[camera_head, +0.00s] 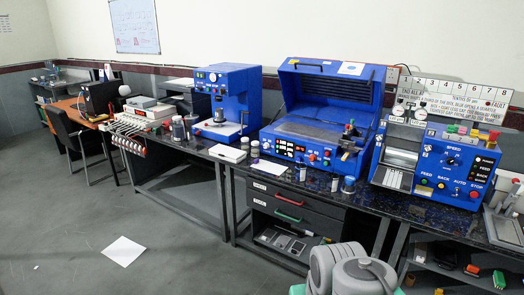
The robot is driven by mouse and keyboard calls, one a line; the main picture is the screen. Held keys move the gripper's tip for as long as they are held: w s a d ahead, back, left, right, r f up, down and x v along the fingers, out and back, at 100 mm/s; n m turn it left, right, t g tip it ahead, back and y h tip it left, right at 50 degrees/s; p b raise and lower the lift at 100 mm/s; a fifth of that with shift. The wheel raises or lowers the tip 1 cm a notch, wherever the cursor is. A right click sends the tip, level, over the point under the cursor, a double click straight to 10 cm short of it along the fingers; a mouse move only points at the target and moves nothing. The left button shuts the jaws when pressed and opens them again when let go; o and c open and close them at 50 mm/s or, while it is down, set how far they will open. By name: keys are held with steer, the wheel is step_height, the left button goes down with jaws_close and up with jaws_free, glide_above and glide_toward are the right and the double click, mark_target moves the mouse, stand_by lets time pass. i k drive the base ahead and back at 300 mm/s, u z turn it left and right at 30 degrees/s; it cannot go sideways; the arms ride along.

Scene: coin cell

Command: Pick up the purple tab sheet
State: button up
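I cannot make out a purple tab sheet anywhere in the head view. The sheets that show are white: one sheet (124,250) lies flat on the grey floor at the lower left, and a small paper (269,167) lies on the dark bench top (210,144) near its front edge. My grey arm links rise at the bottom centre right, in front of the bench. My gripper is not in view, so its opening does not show.
Blue machines stand along the bench: a press (238,95), an open-lidded unit (318,120) and a control-panel machine (440,165). Small bottles (349,184) stand near the front edge. Drawers (285,205) sit below. A chair (75,138) stands far left. The left floor is mostly clear.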

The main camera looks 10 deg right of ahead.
mark_target(276, 169)
steer(key=i, duration=1.2)
steer(key=u, duration=1)
steer(key=i, duration=1.75)
steer(key=u, duration=0.4)
